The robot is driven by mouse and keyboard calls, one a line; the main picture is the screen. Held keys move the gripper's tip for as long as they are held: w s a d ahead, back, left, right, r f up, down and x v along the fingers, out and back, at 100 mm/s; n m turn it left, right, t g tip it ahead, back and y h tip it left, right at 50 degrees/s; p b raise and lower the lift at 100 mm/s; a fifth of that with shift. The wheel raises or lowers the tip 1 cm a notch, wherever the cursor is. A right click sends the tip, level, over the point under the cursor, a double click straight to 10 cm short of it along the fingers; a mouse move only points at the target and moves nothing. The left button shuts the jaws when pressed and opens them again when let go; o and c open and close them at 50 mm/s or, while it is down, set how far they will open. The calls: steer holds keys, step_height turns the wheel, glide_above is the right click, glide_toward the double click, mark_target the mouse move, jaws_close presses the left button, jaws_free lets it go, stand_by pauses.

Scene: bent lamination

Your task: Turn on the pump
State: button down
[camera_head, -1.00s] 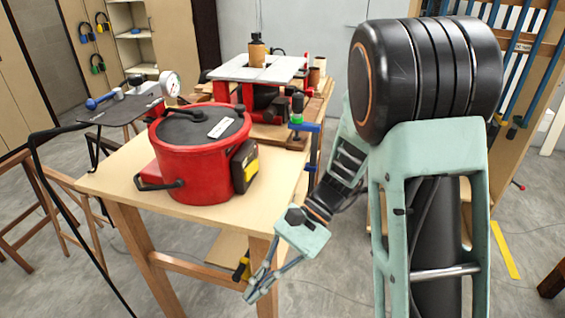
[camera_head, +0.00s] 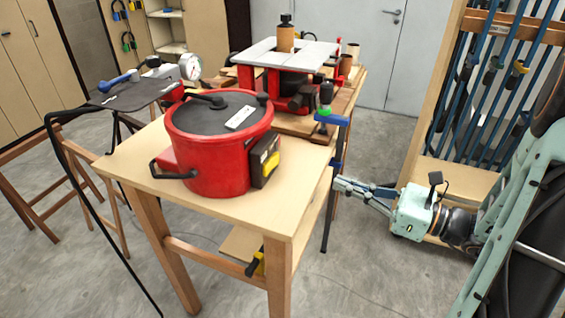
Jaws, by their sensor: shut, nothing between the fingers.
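A round red tank (camera_head: 218,160) with a dark lid stands near the front of the wooden table; it may be the pump, but I cannot tell for sure. A dark box with a yellow patch (camera_head: 266,165) is on its right side. My gripper (camera_head: 342,183) is shut and empty. It is just off the table's right edge, to the right of the box and apart from it, with its fingers pointing left. No on or off state shows.
The wooden table (camera_head: 150,165) also bears a red machine with a pale top (camera_head: 285,58) behind the tank. A blue clamp (camera_head: 332,118) stands at its right edge, close to my gripper. A clamp rack (camera_head: 455,165) is at the right. A dark side table (camera_head: 130,93) stands at the left.

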mark_target(278, 159)
steer(key=p+x, duration=0.1)
steer(key=x, duration=1.3)
steer(key=shift+w+a+n+g+y, duration=0.4)
steer(key=shift+n+g, duration=0.2)
steer(key=shift+g, duration=0.3)
steer(key=w+d+v, duration=0.1)
steer(key=w+v, duration=0.1)
steer(key=v, duration=1.1)
steer(key=shift+d, duration=0.45)
steer(key=shift+w, duration=0.1)
